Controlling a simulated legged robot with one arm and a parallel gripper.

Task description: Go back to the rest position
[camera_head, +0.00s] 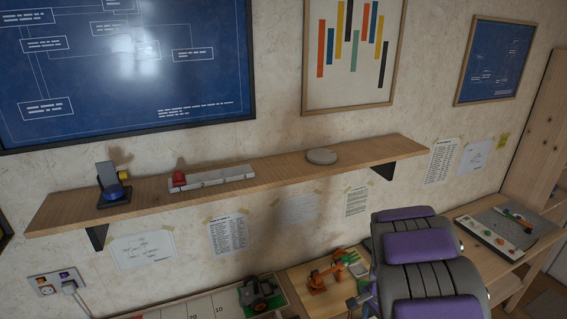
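My gripper and arm are not visible in the head view. No rest position can be made out. A wooden wall shelf (290,168) runs across the middle of the view. On it stand a dark stand-like object with a yellow part (112,187) at the left, a pale bar with a red piece at its left end (212,176), and a round grey disc (321,156) toward the right.
A grey chair with purple pads (425,270) stands at the lower right. Beside it, a bench carries an orange arm-like model (328,271) and a dark green-black device (259,295). A panel (500,230) lies at the right. A wall socket (58,282) holds a plug.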

